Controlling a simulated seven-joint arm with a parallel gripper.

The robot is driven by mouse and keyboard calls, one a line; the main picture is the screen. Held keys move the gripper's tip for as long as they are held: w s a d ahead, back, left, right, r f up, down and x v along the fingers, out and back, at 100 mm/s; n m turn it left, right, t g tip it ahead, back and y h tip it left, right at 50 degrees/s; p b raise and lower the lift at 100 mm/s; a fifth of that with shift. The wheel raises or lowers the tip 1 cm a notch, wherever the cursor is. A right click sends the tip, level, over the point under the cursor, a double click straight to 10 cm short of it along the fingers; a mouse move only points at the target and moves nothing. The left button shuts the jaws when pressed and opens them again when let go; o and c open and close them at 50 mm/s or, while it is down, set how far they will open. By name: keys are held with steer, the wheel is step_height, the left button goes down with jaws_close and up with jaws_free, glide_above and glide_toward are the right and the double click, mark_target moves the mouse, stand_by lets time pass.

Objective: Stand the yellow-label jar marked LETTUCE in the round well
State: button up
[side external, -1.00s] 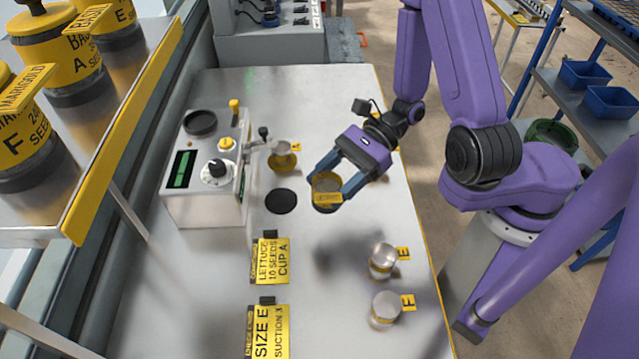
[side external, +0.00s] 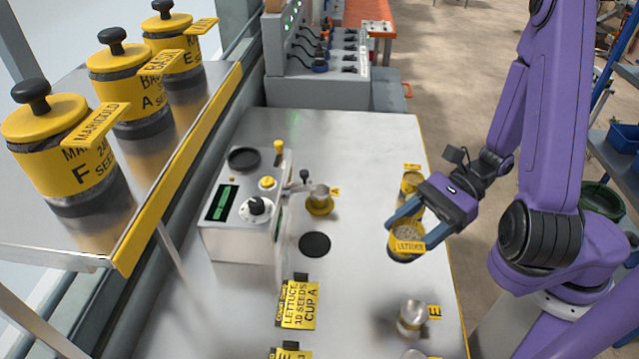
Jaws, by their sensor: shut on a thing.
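The jar with the yellow LETTUCE label (side external: 407,243) is in my gripper (side external: 410,238), shut around its sides. Its top faces the camera and shows pale, speckled contents. It looks upright or slightly tilted, over the right part of the steel table; I cannot tell its exact height. A flat black disc (side external: 315,244) lies on the table to the left of the jar, with bare table between them. A round dark recess (side external: 244,159) is in the top of the seeder box (side external: 240,230). I cannot tell which of these two is the round well.
A yellow jar (side external: 411,184) stands just behind my gripper. A metal cup on a yellow base (side external: 319,203) stands beside the seeder box. A metal cup marked E (side external: 411,317) stands in front.

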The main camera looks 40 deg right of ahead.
steer(key=w+a+r+m+t+h, duration=0.1)
steer(key=w+r+m+t+h, duration=0.2)
steer(key=w, duration=0.6)
steer(key=w+a+r+m+t, duration=0.1)
steer(key=w+r+m+t, duration=0.2)
steer(key=w+r, duration=0.35)
steer(key=w+a+r+m+t+h, duration=0.1)
steer(key=w+r+m+t+h, duration=0.15)
steer(key=w, duration=0.85)
steer(key=shift+m+t, duration=0.25)
steer(key=w+a+f, duration=0.1)
steer(key=w+f, duration=0.2)
steer(key=w, duration=0.1)
steer(key=w+a+f, duration=0.2)
steer(key=w+f, duration=0.1)
steer(key=w, duration=0.1)
steer(key=w+a+f, duration=0.2)
steer(key=w+f, duration=0.1)
steer(key=w, duration=0.1)
steer(key=shift+w, duration=0.25)
steer(key=shift+w+f, duration=0.15)
steer(key=shift+f, duration=0.1)
steer(key=shift+w+f, duration=0.1)
steer(key=shift+f, duration=1.45)
steer(key=shift+f, duration=0.15)
